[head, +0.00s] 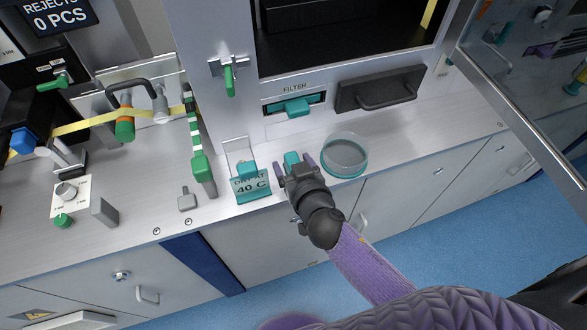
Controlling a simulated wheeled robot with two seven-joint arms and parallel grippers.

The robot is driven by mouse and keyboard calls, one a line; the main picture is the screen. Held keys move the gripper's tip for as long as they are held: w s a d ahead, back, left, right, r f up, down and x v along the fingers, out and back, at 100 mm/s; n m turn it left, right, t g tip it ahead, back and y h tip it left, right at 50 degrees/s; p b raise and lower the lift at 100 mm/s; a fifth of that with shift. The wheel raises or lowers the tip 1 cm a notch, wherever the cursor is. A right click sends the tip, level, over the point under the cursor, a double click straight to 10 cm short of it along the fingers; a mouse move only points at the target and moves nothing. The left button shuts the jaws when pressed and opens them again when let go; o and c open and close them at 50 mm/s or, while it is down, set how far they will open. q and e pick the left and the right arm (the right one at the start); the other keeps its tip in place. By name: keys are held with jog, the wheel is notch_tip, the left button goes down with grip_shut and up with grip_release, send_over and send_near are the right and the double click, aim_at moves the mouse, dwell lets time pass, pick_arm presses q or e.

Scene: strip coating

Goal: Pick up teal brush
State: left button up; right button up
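A small teal object (291,157), which looks like the teal brush, is on the metal counter near its front edge. My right gripper (294,164) reaches in from the lower right with its two fingers spread to either side of the teal object. A narrow gap seems to show at each side, so the fingers look open around it. The gripper body hides the near part of the object. My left gripper is not in view.
A clear round dish with a teal rim (345,155) stands close to the right of the gripper. A green-handled lever (202,170) stands further left. The counter (420,133) right of the dish is clear.

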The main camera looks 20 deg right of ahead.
aim_at(293, 161)
grip_shut()
notch_tip(293, 161, up, 9)
jog(key=p, duration=0.5)
jog(key=shift+p, duration=0.35)
jog(key=shift+r, duration=0.55)
jog(key=shift+f, duration=0.1)
jog(key=c, duration=0.6)
grip_release()
grip_shut()
